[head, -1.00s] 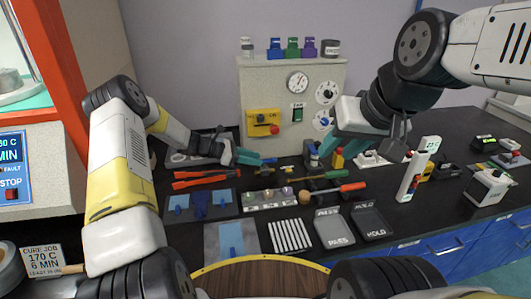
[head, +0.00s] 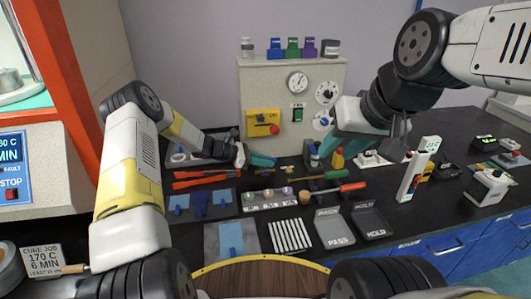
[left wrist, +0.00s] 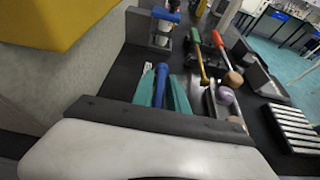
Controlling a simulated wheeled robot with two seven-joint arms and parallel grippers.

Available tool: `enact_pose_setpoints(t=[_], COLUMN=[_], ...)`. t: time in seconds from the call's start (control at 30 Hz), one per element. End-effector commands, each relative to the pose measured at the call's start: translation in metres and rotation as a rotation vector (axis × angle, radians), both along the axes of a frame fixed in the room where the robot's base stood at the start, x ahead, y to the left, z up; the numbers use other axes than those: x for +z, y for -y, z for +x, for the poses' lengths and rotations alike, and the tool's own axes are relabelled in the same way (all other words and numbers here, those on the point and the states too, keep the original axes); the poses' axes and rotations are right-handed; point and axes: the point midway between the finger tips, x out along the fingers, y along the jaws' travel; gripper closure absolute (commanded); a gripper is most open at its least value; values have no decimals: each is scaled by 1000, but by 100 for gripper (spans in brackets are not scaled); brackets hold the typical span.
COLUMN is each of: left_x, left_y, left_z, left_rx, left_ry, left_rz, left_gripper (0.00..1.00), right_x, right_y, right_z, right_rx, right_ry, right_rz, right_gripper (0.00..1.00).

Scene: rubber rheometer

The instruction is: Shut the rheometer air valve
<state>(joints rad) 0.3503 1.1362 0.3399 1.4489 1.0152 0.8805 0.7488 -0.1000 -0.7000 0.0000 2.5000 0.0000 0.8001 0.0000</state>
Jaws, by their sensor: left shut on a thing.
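My left gripper (head: 262,160) is low in front of the grey rheometer cabinet (head: 335,85). In the left wrist view its teal fingers (left wrist: 165,93) are shut on a blue handle (left wrist: 161,75), which looks like the air valve's lever. Brass-coloured fittings (head: 266,172) show just below the fingers in the head view. The fingers and the small size hide most of the valve, so its exact angle cannot be told. My right gripper (head: 345,146) hangs in front of the cabinet's right side; its finger gap is not clear.
A yellow box (head: 262,122) with a red knob is on the cabinet front above my left gripper. Red-handled pliers (head: 200,180), a green-handled tool (head: 325,177) and a red-handled tool (head: 340,189) lie nearby. PASS (head: 333,228) and HOLD (head: 370,221) trays are in front.

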Motion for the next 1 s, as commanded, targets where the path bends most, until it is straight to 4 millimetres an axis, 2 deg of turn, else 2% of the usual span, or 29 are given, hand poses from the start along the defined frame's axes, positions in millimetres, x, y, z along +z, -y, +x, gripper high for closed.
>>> enact_pose_setpoints(t=[0.17, 0.6, 1.0], left_x=[1, 0, 1], left_y=[1, 2, 1], left_z=[2, 0, -2], left_rx=[-59, -365, -397], left_ry=[7, 3, 0], left_rz=[-3, -2, -1], left_gripper=[100, 100, 100], right_x=[0, 0, 0], right_y=[0, 0, 0], right_z=[0, 0, 0], right_rx=[0, 0, 0], right_ry=[0, 0, 0], right_rz=[0, 0, 0], right_gripper=[64, 64, 64])
